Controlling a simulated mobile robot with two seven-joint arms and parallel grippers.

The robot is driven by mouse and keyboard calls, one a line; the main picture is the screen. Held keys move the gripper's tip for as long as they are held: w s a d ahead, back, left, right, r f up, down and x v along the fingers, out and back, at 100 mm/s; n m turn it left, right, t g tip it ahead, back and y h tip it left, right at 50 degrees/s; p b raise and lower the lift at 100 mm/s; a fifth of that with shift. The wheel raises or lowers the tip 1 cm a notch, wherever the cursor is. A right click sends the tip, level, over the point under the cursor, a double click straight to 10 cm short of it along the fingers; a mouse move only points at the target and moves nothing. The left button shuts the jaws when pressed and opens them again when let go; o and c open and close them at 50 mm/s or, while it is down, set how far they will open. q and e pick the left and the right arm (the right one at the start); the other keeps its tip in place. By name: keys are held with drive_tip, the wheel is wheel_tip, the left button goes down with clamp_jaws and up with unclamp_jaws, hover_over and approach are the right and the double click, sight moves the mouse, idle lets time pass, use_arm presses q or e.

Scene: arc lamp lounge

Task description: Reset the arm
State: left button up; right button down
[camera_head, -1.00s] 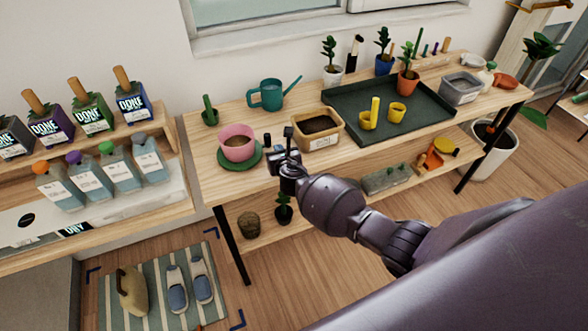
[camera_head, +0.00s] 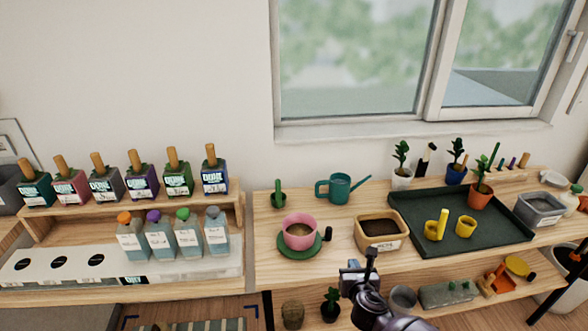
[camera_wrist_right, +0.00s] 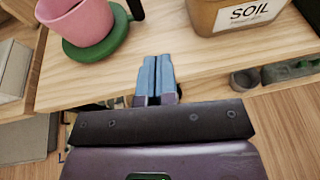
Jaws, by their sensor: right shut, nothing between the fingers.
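My right gripper (camera_head: 358,278) is in front of the potting table's front edge, at the bottom of the head view. In the right wrist view its two blue fingers (camera_wrist_right: 156,76) are pressed together with nothing between them. They point toward the table edge, between the pink pot (camera_wrist_right: 78,24) and the soil box (camera_wrist_right: 232,15), touching neither. In the head view the pink pot (camera_head: 300,231) stands on a green saucer (camera_head: 286,252), and the wooden soil box (camera_head: 382,230) is to its right. My left gripper is not in view.
A dark green tray (camera_head: 480,238) holds two yellow items and a potted plant. A teal watering can (camera_head: 339,188) stands behind the pink pot. Labelled bottles (camera_head: 188,234) line the left shelf. A lower shelf (camera_head: 420,282) holds small pots and an orange tool.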

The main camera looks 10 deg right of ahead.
drive_tip(key=s+a+r+m+y, duration=0.2)
drive_tip(key=s+m, duration=0.1)
drive_tip(key=m, duration=0.9)
drive_tip(key=s+a+r+m+y, duration=0.1)
drive_tip(key=s+r+m, duration=0.15)
drive_tip(key=m, duration=0.85)
drive_tip(key=s+d+f+m+g, duration=0.1)
drive_tip(key=s+d+f+m, duration=0.1)
drive_tip(key=s, duration=0.5)
drive_tip(key=s+d+f+m+b, duration=0.1)
drive_tip(key=s+d+f+m, duration=0.1)
drive_tip(key=s+m, duration=0.3)
drive_tip(key=s+d+f+m+g+h+b, duration=0.1)
drive_tip(key=s+f+m, duration=0.2)
drive_tip(key=s, duration=0.6)
drive_tip(key=shift+d+f+g, duration=0.3)
drive_tip(key=shift+d+f, duration=0.1)
drive_tip(key=shift+f, duration=0.25)
